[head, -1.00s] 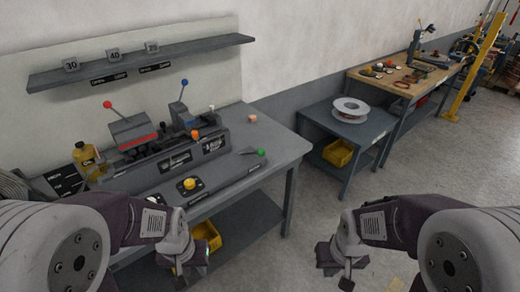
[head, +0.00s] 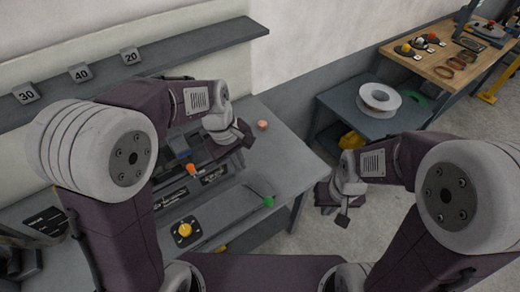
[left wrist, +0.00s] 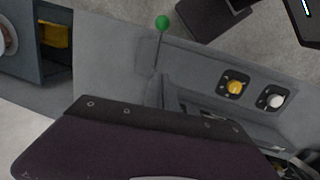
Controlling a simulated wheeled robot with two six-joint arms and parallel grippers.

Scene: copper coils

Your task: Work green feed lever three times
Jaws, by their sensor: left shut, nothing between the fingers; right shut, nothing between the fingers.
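The green feed lever has a green ball knob (head: 268,201) on a thin dark rod at the right front of the workbench (head: 290,165). The green knob also shows in the left wrist view (left wrist: 163,22), standing above the grey bench unit. My left gripper (head: 240,135) is shut and empty, raised over the machine at the back of the bench, up and left of the green knob and apart from it. My right gripper (head: 342,220) is shut and empty, off the bench's right side over the floor. My left arm hides much of the machine.
A yellow knob (head: 185,230) sits on the bench front, left of the lever. An orange knob (head: 191,168) and a pink piece (head: 263,125) are near my left gripper. A shelf (head: 180,50) with number blocks runs above. A side table (head: 345,100) holds a white spool (head: 379,98).

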